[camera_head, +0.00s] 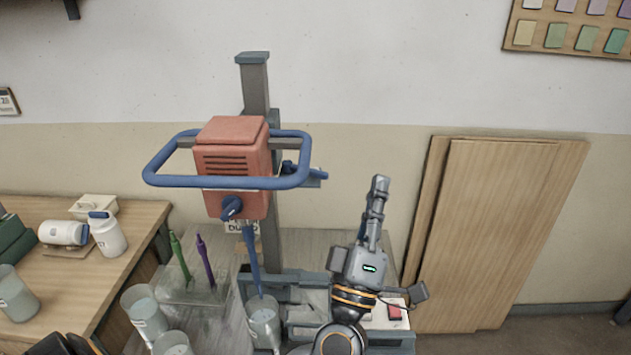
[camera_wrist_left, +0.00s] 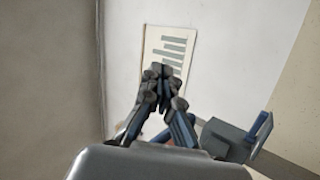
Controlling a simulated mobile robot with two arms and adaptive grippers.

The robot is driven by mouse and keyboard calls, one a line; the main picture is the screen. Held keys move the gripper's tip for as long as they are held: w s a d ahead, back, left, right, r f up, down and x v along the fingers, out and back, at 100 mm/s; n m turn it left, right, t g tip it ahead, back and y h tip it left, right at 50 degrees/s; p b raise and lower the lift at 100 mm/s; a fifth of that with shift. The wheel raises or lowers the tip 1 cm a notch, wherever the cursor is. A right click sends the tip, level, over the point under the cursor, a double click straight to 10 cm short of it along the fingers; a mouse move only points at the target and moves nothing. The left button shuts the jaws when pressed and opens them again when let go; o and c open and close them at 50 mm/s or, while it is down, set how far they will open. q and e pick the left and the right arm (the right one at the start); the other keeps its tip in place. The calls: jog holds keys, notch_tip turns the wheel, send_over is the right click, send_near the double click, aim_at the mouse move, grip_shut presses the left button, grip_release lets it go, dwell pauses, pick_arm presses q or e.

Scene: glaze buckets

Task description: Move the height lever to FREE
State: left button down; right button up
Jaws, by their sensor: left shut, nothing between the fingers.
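The mixer has a red motor housing (camera_head: 232,160) on a grey upright column (camera_head: 256,85), with a blue handle loop (camera_head: 230,182) around it. A small blue lever (camera_head: 318,174), which looks like the height lever, sits at the column's right side behind the loop. A blue bar on a grey-blue bracket, probably the same lever (camera_wrist_left: 260,126), shows in the left wrist view, right of the fingers. My left gripper (camera_head: 379,182) is shut and empty, fingers pointing up, right of the lever and apart from it. Its fingertips also show in the wrist view (camera_wrist_left: 163,72). No FREE marking is readable.
A blue stirring shaft (camera_head: 252,262) reaches down into a clear bucket (camera_head: 263,322). More buckets (camera_head: 143,308) stand left of it, near green and purple tools (camera_head: 204,260). Wooden boards (camera_head: 500,230) lean on the wall at right. Air above my gripper is clear.

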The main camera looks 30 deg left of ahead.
pick_arm(q)
jog(key=w+a+f+n+g+y, duration=0.2)
jog(key=a+f+n+g+y, duration=0.1)
jog(key=a+n+g+y, duration=0.4)
jog(key=n+g+y+p, duration=0.2)
jog(key=n+g+p, duration=0.25)
jog(key=g, duration=0.35)
send_near(316, 182)
jog(key=a+r, duration=0.3)
jog(key=a, duration=0.3)
jog(key=w, duration=0.2)
jog(key=w+p, duration=0.1)
jog(key=shift+w+a+f+n+t+h, duration=0.1)
jog(key=shift+a+f+n+t+h, duration=0.15)
jog(key=shift+f+t+h, duration=0.1)
